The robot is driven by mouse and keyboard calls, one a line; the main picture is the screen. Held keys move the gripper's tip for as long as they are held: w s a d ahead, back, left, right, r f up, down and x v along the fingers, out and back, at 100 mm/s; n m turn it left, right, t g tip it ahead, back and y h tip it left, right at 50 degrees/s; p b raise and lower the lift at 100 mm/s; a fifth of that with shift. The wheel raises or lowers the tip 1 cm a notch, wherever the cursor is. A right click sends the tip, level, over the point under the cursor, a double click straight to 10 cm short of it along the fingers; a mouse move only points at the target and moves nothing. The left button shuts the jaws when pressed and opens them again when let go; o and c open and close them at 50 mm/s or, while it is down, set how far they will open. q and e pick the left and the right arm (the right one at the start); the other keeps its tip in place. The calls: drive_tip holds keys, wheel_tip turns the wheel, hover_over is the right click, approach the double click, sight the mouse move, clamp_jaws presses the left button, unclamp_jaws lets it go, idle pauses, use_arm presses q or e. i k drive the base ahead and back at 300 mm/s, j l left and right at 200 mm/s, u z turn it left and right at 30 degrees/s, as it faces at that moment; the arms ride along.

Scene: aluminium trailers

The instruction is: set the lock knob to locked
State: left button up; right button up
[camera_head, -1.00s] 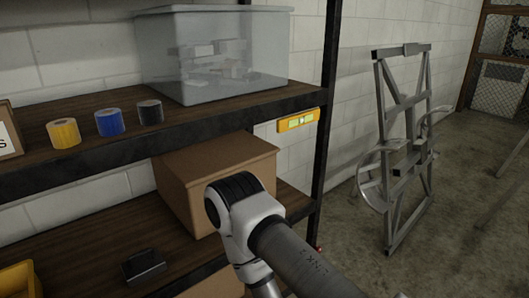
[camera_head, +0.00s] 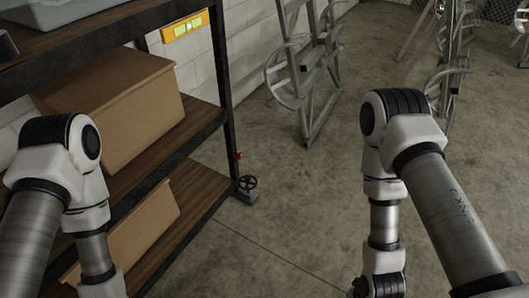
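A small red knob-like part (camera_head: 240,155) shows at the shelf's near right post. Just below it, a dark spoked handwheel (camera_head: 247,183) sits on a grey foot at the base of the post. I cannot tell which of them is the lock knob, and neither is large enough to read a locked or unlocked setting. My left arm stands at the left and my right arm at the right, both well apart from these parts. Both arms run out of the bottom of the picture, and neither gripper shows.
A dark metal shelf (camera_head: 222,118) with wooden boards holds cardboard boxes (camera_head: 125,115). Aluminium frames (camera_head: 315,85) stand on the concrete floor behind. The floor (camera_head: 300,200) between my arms is clear.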

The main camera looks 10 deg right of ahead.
sight(240, 154)
drive_tip(key=i+l+z, duration=0.15)
drive_tip(key=i+l, duration=0.15)
drive_tip(key=i, duration=0.15)
drive_tip(key=i+l+z, duration=0.2)
drive_tip(key=i, duration=0.3)
drive_tip(key=i+l+z, duration=0.15)
drive_tip(key=i, duration=0.3)
drive_tip(key=l, duration=0.1)
